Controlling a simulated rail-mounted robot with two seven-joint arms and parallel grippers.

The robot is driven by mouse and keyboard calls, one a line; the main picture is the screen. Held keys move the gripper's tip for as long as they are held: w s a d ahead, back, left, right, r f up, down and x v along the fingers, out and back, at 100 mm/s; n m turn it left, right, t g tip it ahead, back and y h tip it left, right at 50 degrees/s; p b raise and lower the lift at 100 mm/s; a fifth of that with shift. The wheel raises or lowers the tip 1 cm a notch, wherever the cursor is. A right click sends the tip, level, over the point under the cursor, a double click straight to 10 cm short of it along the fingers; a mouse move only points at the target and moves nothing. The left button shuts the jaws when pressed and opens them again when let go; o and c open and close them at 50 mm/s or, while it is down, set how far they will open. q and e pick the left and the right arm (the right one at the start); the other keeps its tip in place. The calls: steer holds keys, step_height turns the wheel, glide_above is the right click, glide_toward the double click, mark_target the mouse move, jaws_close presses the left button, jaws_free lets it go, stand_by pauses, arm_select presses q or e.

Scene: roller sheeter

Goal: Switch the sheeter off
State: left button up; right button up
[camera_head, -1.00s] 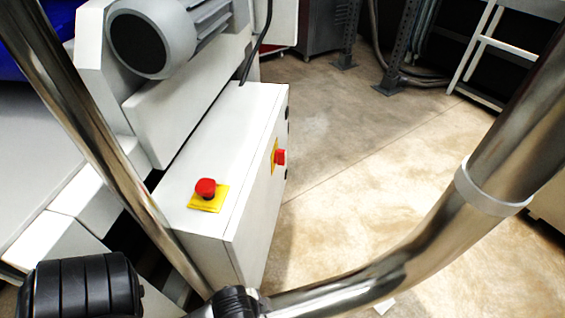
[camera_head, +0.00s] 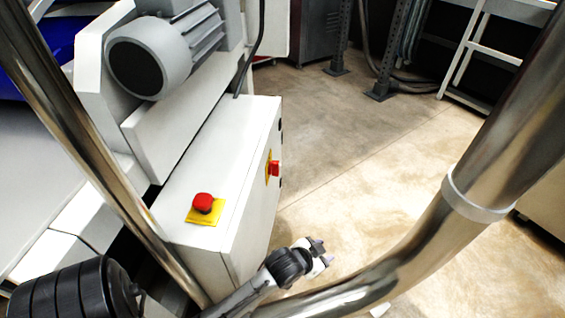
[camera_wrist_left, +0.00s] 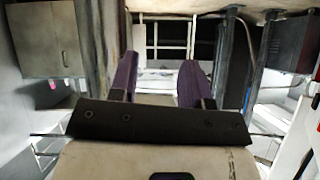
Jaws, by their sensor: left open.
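The sheeter's white control box (camera_head: 232,165) stands left of centre in the head view. A red mushroom button (camera_head: 203,202) sits on a yellow plate on its top. A second red knob (camera_head: 274,168) on a yellow plate sticks out of its right side face. My left gripper (camera_head: 323,253) is at the lower middle, right of the box's lower end and apart from both red controls. Its purple-grey fingers are apart and empty, as the left wrist view (camera_wrist_left: 160,82) also shows. My right gripper is not in view.
A thick shiny tube (camera_head: 415,245) curves across the lower right, close to my left gripper. Another shiny tube (camera_head: 90,150) slants down on the left. A grey motor (camera_head: 150,55) sits above the box. The floor (camera_head: 370,165) right of the box is clear.

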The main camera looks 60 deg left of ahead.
arm_select(q)
steer(key=w+a+r+n+t+y+p, duration=0.1)
steer(key=w+a+r+t, duration=0.25)
steer(key=w+r, duration=0.35)
steer(key=w+a+r+n+t+y, duration=0.1)
steer(key=w+a+r+t+y, duration=0.25)
steer(key=w, duration=0.55)
steer(key=w+a+r+n+y, duration=0.4)
steer(key=a+r+n+y, duration=0.4)
steer(key=a, duration=0.5)
steer(key=s+a+r+n+g+y+b, duration=0.1)
steer(key=s+a+n+g+y+b, duration=0.15)
steer(key=a+n+g+y, duration=0.8)
steer(key=n+g+h+b, duration=0.1)
steer(key=n+g+h, duration=0.7)
steer(key=g+h, duration=0.85)
glide_toward(276, 168)
steer(key=s+a+f+g+y+b, duration=0.1)
steer(key=s+a+f+b, duration=0.1)
steer(key=s+a+f, duration=0.3)
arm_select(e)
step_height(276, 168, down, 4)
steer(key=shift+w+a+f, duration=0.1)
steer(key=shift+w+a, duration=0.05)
